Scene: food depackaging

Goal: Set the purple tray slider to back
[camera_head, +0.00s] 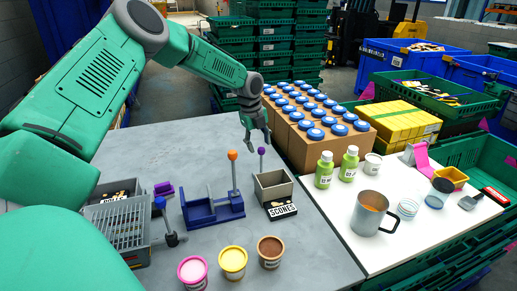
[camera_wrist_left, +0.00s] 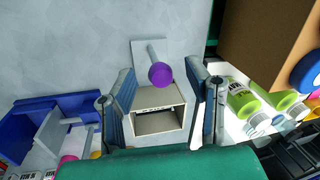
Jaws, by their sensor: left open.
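The purple tray slider is a thin post with a round purple knob (camera_head: 262,151), standing at the back of a small grey tray (camera_head: 286,190) on the grey table. A dark "SCONES" label (camera_head: 282,210) lies at the tray's front. My left gripper (camera_head: 256,134) is open just above and slightly left of the knob, pointing down. In the left wrist view, the purple knob (camera_wrist_left: 160,75) shows between the two spread fingers (camera_wrist_left: 160,82), with no visible contact. The grey tray (camera_wrist_left: 160,118) lies below the knob there. My right gripper is not in view.
A blue holder (camera_head: 215,212) with an orange-knobbed lever stands left of the tray. A cardboard box (camera_head: 310,150) with blue caps stands behind right. Green bottles (camera_head: 324,172) and a steel mug (camera_head: 368,213) stand on the white table. Three cups and a grey crate (camera_head: 122,225) are nearer.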

